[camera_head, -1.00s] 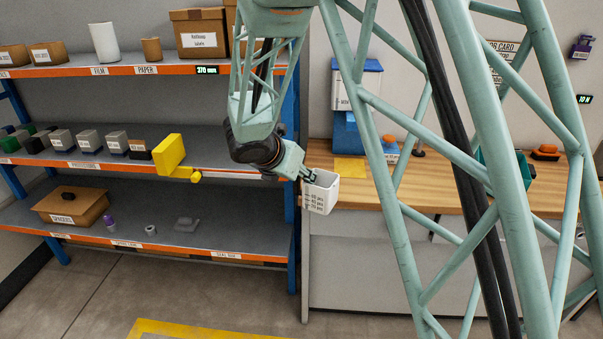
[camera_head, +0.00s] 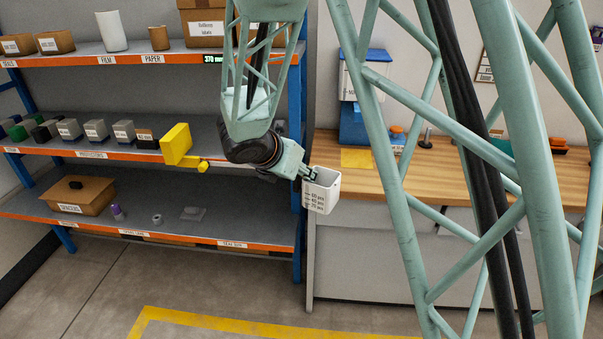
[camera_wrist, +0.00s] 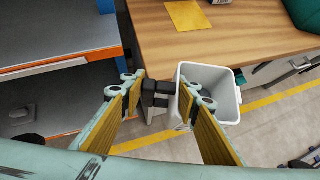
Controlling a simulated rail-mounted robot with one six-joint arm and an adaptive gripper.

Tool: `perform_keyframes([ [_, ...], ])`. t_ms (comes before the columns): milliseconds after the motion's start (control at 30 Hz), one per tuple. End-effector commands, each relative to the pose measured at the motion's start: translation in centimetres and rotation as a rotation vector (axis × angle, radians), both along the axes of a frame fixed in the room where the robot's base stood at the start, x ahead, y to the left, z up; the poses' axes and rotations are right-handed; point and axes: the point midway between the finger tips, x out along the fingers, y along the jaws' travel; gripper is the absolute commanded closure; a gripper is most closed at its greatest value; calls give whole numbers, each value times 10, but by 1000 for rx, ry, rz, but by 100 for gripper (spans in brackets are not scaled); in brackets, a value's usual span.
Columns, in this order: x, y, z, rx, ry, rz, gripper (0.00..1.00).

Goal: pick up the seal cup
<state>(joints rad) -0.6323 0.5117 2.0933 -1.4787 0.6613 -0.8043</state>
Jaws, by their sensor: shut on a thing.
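The seal cup is a white, open-topped square cup (camera_head: 322,191) with dark graduation marks on its front. It hangs upright in the air in front of the bench's left end. In the wrist view the cup (camera_wrist: 212,88) is at right of centre, and its visible inside looks empty. My gripper (camera_head: 306,173) is at the cup's upper left side. In the wrist view my gripper (camera_wrist: 160,90) has its yellow-padded fingers on either side of a dark block (camera_wrist: 154,95) at the cup's side. The right finger hides part of the cup, so the exact contact is unclear.
A wooden bench (camera_head: 450,177) lies behind the cup, with a yellow sheet (camera_head: 356,158) and a blue bin (camera_head: 353,125) on it. A shelf rack (camera_head: 150,235) with boxes stands at left; its blue post (camera_head: 297,235) is close to the cup. Floor in front is clear.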

Motion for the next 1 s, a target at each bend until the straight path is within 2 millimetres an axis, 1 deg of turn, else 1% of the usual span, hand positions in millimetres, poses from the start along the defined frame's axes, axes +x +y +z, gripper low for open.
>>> perform_keyframes([
  [700,-1,0,1,0,-1,-1,88],
  [733,-1,0,1,0,-1,-1,72],
  [1000,-1,0,1,0,-1,-1,96],
])
